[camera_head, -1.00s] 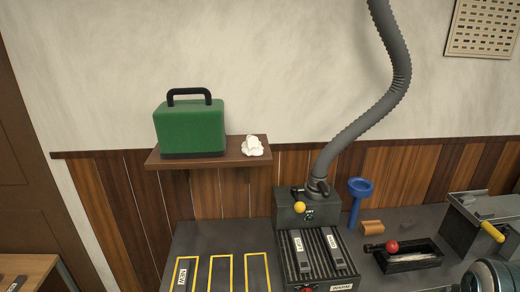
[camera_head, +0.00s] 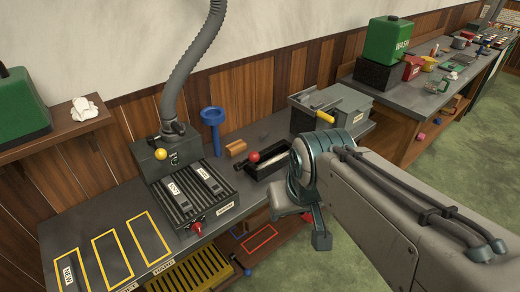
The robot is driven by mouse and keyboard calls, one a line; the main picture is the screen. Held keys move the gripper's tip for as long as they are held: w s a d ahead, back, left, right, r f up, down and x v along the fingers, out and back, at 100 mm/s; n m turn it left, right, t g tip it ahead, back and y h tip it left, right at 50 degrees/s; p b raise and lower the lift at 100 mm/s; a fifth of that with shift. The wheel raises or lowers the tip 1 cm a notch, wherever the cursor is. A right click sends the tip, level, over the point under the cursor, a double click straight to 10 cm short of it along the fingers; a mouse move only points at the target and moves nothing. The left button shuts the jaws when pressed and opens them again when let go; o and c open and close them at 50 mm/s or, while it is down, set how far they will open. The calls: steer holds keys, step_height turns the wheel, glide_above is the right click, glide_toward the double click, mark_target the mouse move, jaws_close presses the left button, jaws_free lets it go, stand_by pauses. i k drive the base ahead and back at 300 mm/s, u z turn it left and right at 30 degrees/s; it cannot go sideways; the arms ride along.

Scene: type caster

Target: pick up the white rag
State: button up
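The white rag (camera_head: 83,108) is a small crumpled bundle on a brown wall shelf (camera_head: 45,141) at the left edge of the view. It lies to the right of a green case (camera_head: 22,108), a little apart from it. My arm comes in from the right. My gripper (camera_head: 318,232) points down beyond the front edge of the bench, far to the right of the rag. Only part of it shows, and I cannot make out whether its fingers are apart.
Below the shelf is a dark bench (camera_head: 85,211) with yellow outlined slots. A green wash container (camera_head: 389,40) stands farther right.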

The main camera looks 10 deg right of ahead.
mark_target(83, 109)
steer(key=z, duration=0.2)
steer(key=k, duration=0.4)
steer(key=u, duration=1.35)
steer(key=i, duration=1.3)
steer(key=z, duration=0.25)
